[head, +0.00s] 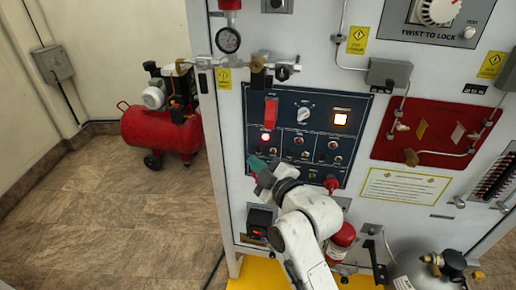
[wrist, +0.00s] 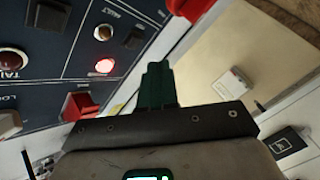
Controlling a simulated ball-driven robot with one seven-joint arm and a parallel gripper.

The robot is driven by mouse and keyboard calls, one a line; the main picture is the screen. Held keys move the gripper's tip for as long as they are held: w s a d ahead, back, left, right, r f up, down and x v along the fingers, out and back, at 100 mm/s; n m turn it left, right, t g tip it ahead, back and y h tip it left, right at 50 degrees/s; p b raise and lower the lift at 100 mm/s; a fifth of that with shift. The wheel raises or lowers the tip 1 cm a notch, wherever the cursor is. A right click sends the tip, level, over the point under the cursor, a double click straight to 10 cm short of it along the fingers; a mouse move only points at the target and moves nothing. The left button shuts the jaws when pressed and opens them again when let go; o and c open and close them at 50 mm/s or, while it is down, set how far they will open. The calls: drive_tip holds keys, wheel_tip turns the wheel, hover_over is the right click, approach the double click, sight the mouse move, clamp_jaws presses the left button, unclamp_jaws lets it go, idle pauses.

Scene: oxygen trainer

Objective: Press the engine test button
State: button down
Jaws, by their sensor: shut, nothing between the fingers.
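In the wrist view the shut green fingers (wrist: 157,84) point towards the panel's edge, beside the red lit lamp (wrist: 104,66). I cannot tell whether they touch anything.
A red switch guard (head: 270,112) stands out from the panel's left side. A small button under a TEST label (head: 468,32) is at the upper right. A red compressor (head: 160,130) stands on the floor at left, with bare floor in front.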

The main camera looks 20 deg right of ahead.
drive_tip(key=s+a, duration=0.1)
drive_tip(key=s+a+p, duration=0.1)
drive_tip(key=shift+s, duration=0.4)
idle(0.6)
drive_tip(key=s+d+f+m+g+h, duration=0.1)
drive_tip(key=s+d+f+m+g, duration=0.2)
drive_tip(key=s+f, duration=0.45)
drive_tip(key=s+d+f+m+g+h, duration=0.1)
drive_tip(key=s+f+m+g, duration=0.2)
drive_tip(key=s+f+g, duration=0.35)
drive_tip(key=s+d+f+m+g, duration=0.2)
drive_tip(key=s+f+m+g, duration=0.1)
drive_tip(key=s, duration=0.8)
drive_tip(key=s+d+f+m+g+h, duration=0.1)
drive_tip(key=s+f, duration=0.4)
drive_tip(key=s, duration=0.6)
drive_tip(key=shift+d+f+m+g, duration=0.15)
drive_tip(key=shift+d+m+g, duration=0.55)
drive_tip(key=shift+m+g, duration=0.5)
